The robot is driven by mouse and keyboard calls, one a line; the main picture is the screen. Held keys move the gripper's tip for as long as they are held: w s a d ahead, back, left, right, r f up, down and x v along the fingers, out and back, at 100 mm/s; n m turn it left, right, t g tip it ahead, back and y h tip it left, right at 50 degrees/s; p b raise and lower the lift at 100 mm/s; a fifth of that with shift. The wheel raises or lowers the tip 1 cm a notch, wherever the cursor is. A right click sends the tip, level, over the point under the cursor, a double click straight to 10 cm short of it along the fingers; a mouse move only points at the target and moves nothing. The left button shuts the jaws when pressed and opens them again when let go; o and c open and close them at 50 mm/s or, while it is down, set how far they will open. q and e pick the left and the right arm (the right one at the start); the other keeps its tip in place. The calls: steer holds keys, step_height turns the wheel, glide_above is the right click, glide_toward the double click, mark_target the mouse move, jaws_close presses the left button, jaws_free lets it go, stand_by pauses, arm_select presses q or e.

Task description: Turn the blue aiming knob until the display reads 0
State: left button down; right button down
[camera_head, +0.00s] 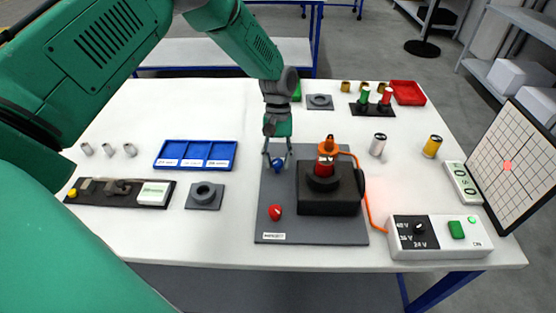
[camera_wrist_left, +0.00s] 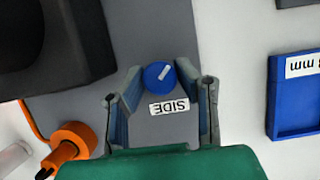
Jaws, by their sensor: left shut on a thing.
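The blue aiming knob (camera_head: 278,165) sits on the grey base plate (camera_head: 268,198), left of the black block with the red and orange lamp-like part. In the left wrist view the knob (camera_wrist_left: 159,75) shows a pale pointer line slanting up to the right, beside a label reading SIDE. My left gripper (camera_head: 278,158) reaches down from above and is shut on the knob, a finger on each side. A small white display (camera_head: 463,183) stands beside the grid board; its small characters look like zeros, but I cannot read them surely. My right gripper is not in view.
The black block (camera_head: 330,197) with an orange cable stands close right of the knob. A red knob (camera_head: 275,212) is nearer on the plate. A voltage box (camera_head: 440,237), a blue tray (camera_head: 196,153) and a grid board (camera_head: 515,165) with a red spot stand around.

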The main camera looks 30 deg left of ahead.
arm_select(q)
steer(key=c, duration=1.2)
jaws_free()
steer(key=shift+w, duration=0.1)
steer(key=v, duration=1.2)
steer(key=shift+a, duration=0.1)
